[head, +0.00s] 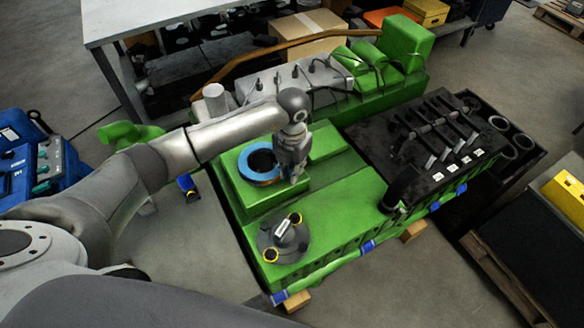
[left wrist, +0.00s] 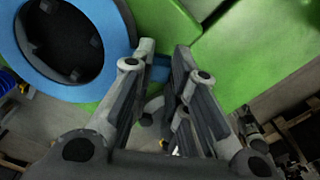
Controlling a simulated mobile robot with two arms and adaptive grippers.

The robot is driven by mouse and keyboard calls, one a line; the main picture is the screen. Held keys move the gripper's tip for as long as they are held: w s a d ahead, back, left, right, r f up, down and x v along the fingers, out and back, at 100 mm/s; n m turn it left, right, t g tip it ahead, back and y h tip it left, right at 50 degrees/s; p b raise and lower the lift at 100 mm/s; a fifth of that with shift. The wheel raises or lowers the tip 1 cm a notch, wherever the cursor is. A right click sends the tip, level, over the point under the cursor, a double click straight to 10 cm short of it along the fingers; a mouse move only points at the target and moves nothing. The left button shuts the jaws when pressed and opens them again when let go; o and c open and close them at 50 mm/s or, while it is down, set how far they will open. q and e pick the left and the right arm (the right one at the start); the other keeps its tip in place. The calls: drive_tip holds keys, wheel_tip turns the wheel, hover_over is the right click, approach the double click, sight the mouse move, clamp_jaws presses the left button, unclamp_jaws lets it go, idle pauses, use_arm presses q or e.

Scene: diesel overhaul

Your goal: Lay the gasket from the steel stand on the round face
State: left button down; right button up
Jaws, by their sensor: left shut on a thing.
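The gasket (head: 246,171) shows as a blue ring at the raised green block on the engine's left part. It is large at the upper left of the left wrist view (left wrist: 118,88). Through its opening I see a dark round area (head: 262,160); whether the ring touches the face is unclear. My left gripper (head: 293,178) points down at the ring's right edge. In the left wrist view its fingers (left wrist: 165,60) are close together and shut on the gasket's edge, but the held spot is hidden. I cannot make out the steel stand. My right gripper is not in view.
A grey round part with yellow rings (head: 283,240) sits on the green engine in front of the gripper. A black section with a row of arms (head: 440,140) lies to the right. A workbench (head: 150,20) stands behind, a blue cart (head: 22,165) at left.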

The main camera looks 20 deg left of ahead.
use_arm(q)
drive_tip(key=shift+s+f+b, duration=0.1)
drive_tip(key=shift+f+b, duration=0.55)
drive_tip(key=shift+f, duration=0.25)
idle(0.6)
drive_tip(key=c, duration=1.3)
unclamp_jaws()
wheel_tip(320, 180, up, 12)
drive_tip(key=shift+r, duration=0.1)
